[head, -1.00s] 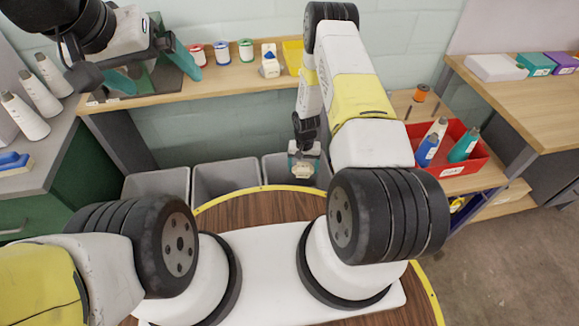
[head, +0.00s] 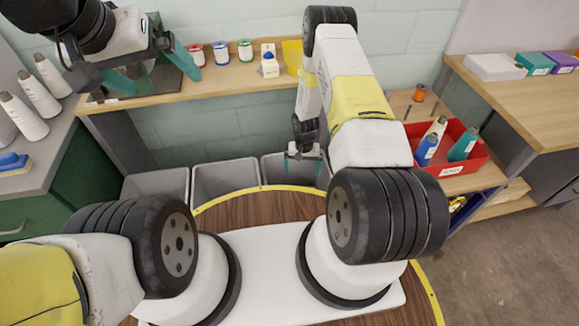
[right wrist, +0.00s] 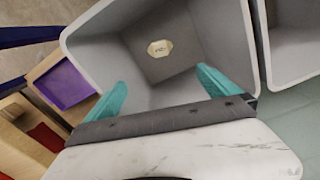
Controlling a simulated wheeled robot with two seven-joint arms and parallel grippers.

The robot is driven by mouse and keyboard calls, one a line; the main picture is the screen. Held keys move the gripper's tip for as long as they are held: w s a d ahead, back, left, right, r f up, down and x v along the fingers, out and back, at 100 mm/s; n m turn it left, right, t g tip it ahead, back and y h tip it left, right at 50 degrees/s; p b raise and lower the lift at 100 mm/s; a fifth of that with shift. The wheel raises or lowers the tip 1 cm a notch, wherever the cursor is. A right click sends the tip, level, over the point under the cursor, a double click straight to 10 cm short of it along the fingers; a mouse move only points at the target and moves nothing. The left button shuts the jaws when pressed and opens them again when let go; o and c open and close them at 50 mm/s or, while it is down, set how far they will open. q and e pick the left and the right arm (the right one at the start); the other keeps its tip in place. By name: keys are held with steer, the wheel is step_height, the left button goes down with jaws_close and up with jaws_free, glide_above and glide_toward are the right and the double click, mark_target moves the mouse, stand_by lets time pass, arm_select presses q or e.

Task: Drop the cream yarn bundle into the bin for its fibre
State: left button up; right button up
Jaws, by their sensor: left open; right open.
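The cream yarn bundle (right wrist: 160,47) is inside a grey bin (right wrist: 95,40), against the inner floor in the right wrist view; I cannot tell if it has fully settled. In the head view this is the rightmost of the three grey bins (head: 283,172), and the bundle is hidden there. My right gripper (head: 304,160) is open and empty above that bin, its teal fingers (right wrist: 160,92) apart over the opening. My left gripper (head: 150,75) is open and empty over the back shelf at the upper left.
Two more grey bins (head: 225,178) (head: 155,184) stand to the left.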

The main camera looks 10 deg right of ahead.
step_height(320, 180, up, 7)
stand_by(0.3)
